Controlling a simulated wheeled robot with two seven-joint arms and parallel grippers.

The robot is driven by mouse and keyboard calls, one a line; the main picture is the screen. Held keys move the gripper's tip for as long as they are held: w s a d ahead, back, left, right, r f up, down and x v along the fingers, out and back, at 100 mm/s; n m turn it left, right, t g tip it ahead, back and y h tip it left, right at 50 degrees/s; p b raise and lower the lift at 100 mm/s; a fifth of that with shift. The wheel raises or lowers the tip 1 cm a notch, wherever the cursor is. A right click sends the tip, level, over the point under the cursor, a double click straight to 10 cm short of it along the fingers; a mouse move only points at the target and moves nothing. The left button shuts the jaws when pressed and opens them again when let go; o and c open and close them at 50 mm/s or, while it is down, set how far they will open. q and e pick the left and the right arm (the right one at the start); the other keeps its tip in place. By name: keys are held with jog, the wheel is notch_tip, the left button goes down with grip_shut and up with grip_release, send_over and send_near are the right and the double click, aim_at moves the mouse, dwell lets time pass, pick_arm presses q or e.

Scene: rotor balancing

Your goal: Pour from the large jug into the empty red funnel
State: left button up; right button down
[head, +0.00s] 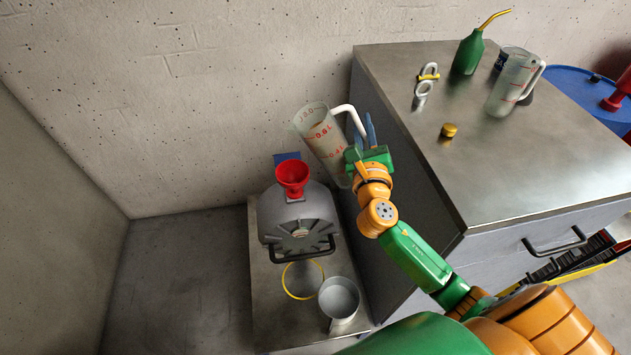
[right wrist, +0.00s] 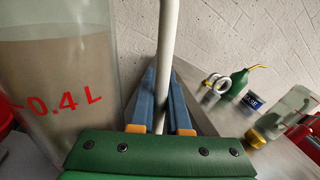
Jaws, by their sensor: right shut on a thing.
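The large jug (head: 320,138) is clear with red litre marks and a white handle (head: 350,112). My right gripper (head: 367,130) is shut on that handle and holds the jug in the air beside the bench cabinet, leaning a little left. In the right wrist view the blue fingers (right wrist: 164,95) sit on either side of the handle, and the jug (right wrist: 60,70) holds greyish liquid to above its 0.4 L mark. The red funnel (head: 292,174) stands upright on the grey rounded housing, below and left of the jug. No liquid is seen falling. My left gripper is out of view.
A smaller jug (head: 511,88), a green oil can (head: 467,54), a shackle (head: 424,88) and a yellow cap (head: 449,130) stand on the metal bench (head: 540,165). A metal cup (head: 339,299) and a yellow ring (head: 303,281) are on the low plate in front of the housing.

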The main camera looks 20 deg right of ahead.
jog(key=shift+r, duration=0.15)
jog(key=shift+w+a+r+n, duration=0.1)
jog(key=shift+a+r+n, duration=0.05)
jog(key=shift+r+n, duration=0.3)
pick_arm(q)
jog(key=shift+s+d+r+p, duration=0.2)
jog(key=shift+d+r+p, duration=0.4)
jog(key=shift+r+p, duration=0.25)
pick_arm(e)
jog(key=shift+s+d+n, duration=0.2)
jog(key=shift+d+n, duration=0.25)
jog(key=shift+n, duration=0.3)
jog(key=shift+a, duration=0.1)
